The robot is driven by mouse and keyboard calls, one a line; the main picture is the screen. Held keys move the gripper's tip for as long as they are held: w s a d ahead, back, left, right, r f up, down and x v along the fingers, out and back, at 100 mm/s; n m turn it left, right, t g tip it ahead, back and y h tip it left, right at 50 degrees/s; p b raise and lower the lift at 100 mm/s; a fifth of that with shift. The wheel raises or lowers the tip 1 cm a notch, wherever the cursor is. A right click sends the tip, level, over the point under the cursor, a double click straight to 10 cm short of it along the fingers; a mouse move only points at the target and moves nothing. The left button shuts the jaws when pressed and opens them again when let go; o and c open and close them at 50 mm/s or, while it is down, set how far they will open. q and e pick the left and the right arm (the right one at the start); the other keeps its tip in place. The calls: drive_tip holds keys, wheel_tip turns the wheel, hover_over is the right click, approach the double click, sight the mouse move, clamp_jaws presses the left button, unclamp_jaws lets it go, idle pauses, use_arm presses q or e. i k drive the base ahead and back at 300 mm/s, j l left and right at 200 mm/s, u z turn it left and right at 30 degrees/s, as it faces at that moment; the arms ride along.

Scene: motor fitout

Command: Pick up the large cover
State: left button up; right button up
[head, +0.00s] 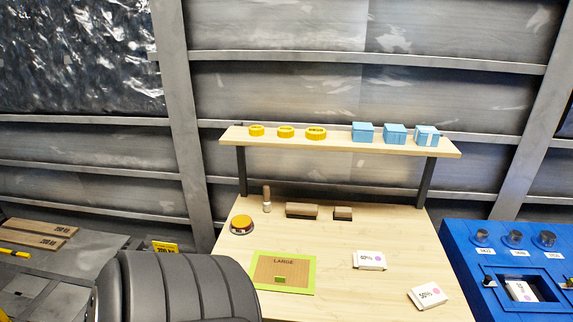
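Three yellow round lids stand in a row on the left part of the raised wooden shelf: a left one (256,130), a middle one (285,132) and a right one (316,133), which looks widest. Three blue box-shaped pieces, left (363,132), middle (395,134) and right (427,136), stand on the shelf's right part. Which of these is the large cover, I cannot tell for sure. A brown mat with a green border (312,275), marked LARGE, lies on the table below. Neither of my grippers is in view.
The wooden table (335,245) holds a yellow-topped round piece (241,224), brushes and blocks (301,210), and two white cards (369,260) (428,296). A blue console (463,240) stands right.

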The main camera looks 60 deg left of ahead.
sight(271, 271)
drive_tip(key=u, duration=1.95)
